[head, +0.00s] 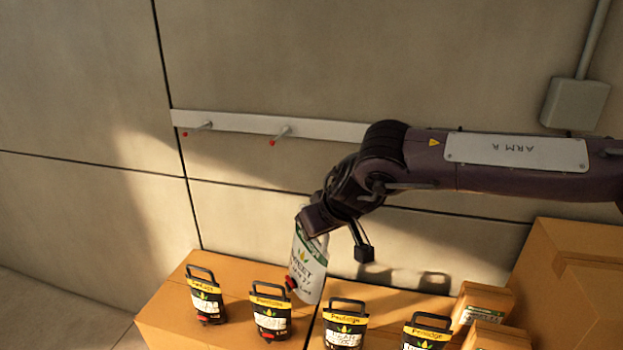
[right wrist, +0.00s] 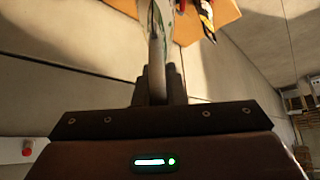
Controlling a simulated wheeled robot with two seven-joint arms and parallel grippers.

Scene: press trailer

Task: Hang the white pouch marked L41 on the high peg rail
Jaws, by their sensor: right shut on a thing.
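A white pouch (head: 308,268) with a green band, dark print and a red cap hangs slightly tilted from my right gripper (head: 313,222). I cannot make out L41 on it. The right gripper is shut on its top end. In the right wrist view the fingers (right wrist: 158,85) close around a thin light part of the pouch (right wrist: 160,15). The peg rail (head: 335,129) is a pale strip on the wall, above and behind the pouch. Two red-tipped pegs show, a left one (head: 198,128) and another (head: 281,136). My right arm hides the rail's right part. My left gripper is out of view.
Several black pouches with handles, such as the leftmost (head: 205,300), stand on orange-brown boxes (head: 165,318) below. Small cartons (head: 485,298) and a tall box (head: 575,265) stand at right. A grey wall box (head: 575,103) is at upper right. The wall below the visible pegs is clear.

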